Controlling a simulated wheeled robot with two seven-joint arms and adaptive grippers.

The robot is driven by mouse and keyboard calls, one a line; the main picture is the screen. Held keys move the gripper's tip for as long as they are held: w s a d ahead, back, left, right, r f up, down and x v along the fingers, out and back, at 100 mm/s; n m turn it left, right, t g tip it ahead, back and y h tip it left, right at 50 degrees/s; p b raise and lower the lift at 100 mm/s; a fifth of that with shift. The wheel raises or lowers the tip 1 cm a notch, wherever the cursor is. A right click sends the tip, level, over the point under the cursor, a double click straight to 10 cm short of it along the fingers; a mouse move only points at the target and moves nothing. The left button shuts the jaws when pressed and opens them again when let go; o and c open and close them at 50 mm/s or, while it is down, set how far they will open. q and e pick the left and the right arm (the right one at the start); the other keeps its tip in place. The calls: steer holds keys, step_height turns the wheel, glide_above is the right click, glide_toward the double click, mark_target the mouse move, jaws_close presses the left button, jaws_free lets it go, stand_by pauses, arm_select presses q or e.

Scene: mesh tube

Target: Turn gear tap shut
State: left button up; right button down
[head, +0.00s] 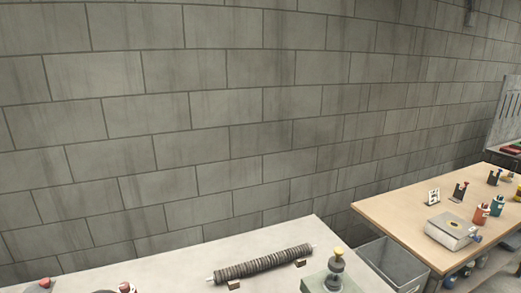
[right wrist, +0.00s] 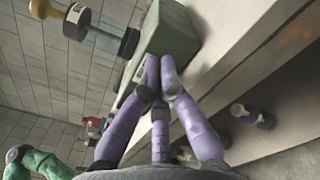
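My right gripper (right wrist: 160,62) has purple fingers with tips drawn together, seemingly empty, in front of the block. Contact with it cannot be told.
A ridged dark tube (head: 262,263) lies on small supports on the pale table (head: 190,268). Red-topped items (head: 45,283) sit at its front left. A grey bin (head: 392,264) stands between this table and a wooden table (head: 405,208) with several small devices. A block wall closes the back.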

steer(key=p+v, duration=0.1)
steer(key=v, duration=0.4)
steer(key=shift+s+d+p, duration=0.1)
steer(key=shift+s+p, duration=0.15)
steer(key=shift+p, duration=0.05)
steer(key=s+a+f+n+g+y, duration=0.2)
steer(key=s+a+f+n+g, duration=0.25)
steer(key=a, duration=0.45)
steer(key=s+a+f+n+g+y, duration=0.2)
steer(key=s+a+f+n+g, duration=0.15)
steer(key=a+f+g, duration=0.35)
steer(key=s+a+f+n+g+h, duration=0.2)
steer(key=s+a+f+n, duration=0.3)
steer(key=n, duration=0.8)
steer(key=s+a+f+n+g+h, duration=0.2)
steer(key=s+a+f+n+h, duration=0.3)
steer(key=s+n, duration=0.5)
steer(key=a+n, duration=0.1)
steer(key=n, duration=0.3)
steer(key=shift+f+g, duration=0.35)
